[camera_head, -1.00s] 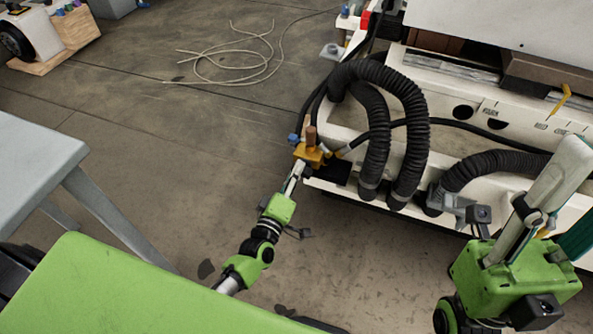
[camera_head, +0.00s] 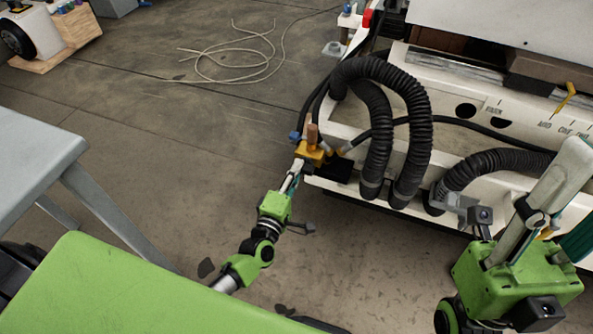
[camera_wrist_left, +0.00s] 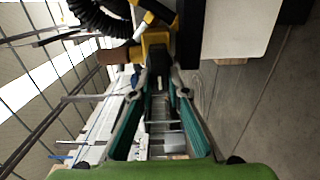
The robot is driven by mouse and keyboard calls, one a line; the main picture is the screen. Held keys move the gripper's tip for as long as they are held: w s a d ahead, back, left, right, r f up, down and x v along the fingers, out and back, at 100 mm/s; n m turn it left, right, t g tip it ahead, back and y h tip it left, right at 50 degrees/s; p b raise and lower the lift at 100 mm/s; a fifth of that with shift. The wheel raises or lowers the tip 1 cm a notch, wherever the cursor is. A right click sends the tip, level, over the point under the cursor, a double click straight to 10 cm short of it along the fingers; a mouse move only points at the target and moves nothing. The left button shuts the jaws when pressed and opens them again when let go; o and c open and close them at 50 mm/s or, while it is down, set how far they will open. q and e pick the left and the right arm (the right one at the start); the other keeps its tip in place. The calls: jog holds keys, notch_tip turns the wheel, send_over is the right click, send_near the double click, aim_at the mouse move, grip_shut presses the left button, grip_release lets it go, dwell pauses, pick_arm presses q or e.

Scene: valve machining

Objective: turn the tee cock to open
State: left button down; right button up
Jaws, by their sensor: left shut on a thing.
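The tee cock (camera_head: 309,152) is a yellow brass-coloured valve with a brown upright part, at the left corner of the white machine. It also shows near the top of the left wrist view (camera_wrist_left: 156,38). My left gripper (camera_head: 298,166) reaches it from below. In the left wrist view its fingertips (camera_wrist_left: 162,84) are closed in on a dark piece just below the yellow body, likely the cock's handle. The fingers partly hide this piece. My right gripper's green body (camera_head: 515,285) is at the right edge, away from the cock; its fingertips are unclear.
Thick black corrugated hoses (camera_head: 415,130) loop just right of the cock. The white machine (camera_head: 440,125) fills the upper right. A grey table (camera_head: 40,150) stands at left.

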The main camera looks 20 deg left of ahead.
pick_arm(q)
jog(key=c, duration=2)
grip_release()
jog(key=shift+o, duration=0.2)
jog(key=shift+s, duration=0.1)
jog(key=s, duration=1.1)
jog(key=shift+s+a, duration=0.25)
jog(key=shift+s, duration=0.15)
